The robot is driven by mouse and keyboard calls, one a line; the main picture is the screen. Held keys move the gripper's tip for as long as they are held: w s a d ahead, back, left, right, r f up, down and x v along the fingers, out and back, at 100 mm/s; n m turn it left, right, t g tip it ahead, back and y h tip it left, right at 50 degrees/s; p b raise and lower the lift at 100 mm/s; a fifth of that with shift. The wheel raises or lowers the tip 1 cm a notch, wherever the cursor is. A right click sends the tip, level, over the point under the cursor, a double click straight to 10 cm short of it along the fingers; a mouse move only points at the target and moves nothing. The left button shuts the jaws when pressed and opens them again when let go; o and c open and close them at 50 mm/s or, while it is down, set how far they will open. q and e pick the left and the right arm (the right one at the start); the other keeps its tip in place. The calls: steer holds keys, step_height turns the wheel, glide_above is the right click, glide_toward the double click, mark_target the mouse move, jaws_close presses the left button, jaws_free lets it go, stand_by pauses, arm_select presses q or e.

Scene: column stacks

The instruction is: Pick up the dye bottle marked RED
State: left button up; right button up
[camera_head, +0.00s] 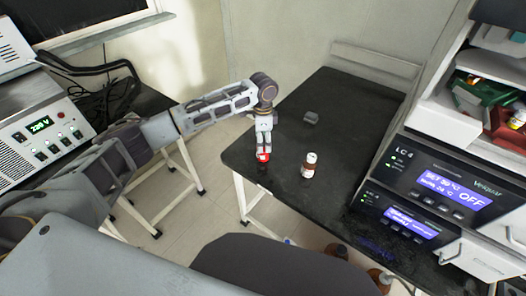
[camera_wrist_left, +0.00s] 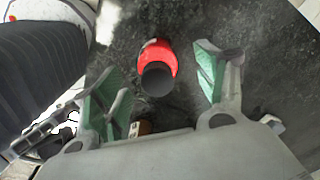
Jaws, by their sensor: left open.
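A small red bottle (camera_head: 263,157) stands near the front left corner of the black table. In the left wrist view the red bottle (camera_wrist_left: 152,53) shows a dark round cap; no lettering is readable. My left gripper (camera_head: 263,146) is directly above it, pointing down, and partly hides it. In the left wrist view the green-padded fingers of the gripper (camera_wrist_left: 157,68) are open, with the bottle between them in the picture and a gap on each side. I cannot tell how far down the fingers reach. My right gripper is not in view.
A brown bottle with a white label (camera_head: 309,166) stands a little right of the red one. A small grey object (camera_head: 311,117) lies farther back on the black table (camera_head: 335,135). Stacked instruments (camera_head: 425,190) with lit displays stand at the right. The table between is clear.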

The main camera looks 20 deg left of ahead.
arm_select(q)
steer(key=shift+f, duration=0.1)
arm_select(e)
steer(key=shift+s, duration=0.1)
arm_select(q)
step_height(320, 180, down, 4)
steer(key=shift+s+f, duration=0.1)
steer(key=shift+s, duration=0.05)
steer(key=shift+f, duration=0.4)
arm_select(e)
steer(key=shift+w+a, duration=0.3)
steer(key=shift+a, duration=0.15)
arm_select(q)
steer(key=shift+d, duration=0.1)
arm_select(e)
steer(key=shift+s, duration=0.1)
arm_select(q)
steer(key=c, duration=1.2)
steer(key=shift+c, duration=0.2)
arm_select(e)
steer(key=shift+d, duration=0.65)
arm_select(q)
steer(key=shift+r, duration=0.1)
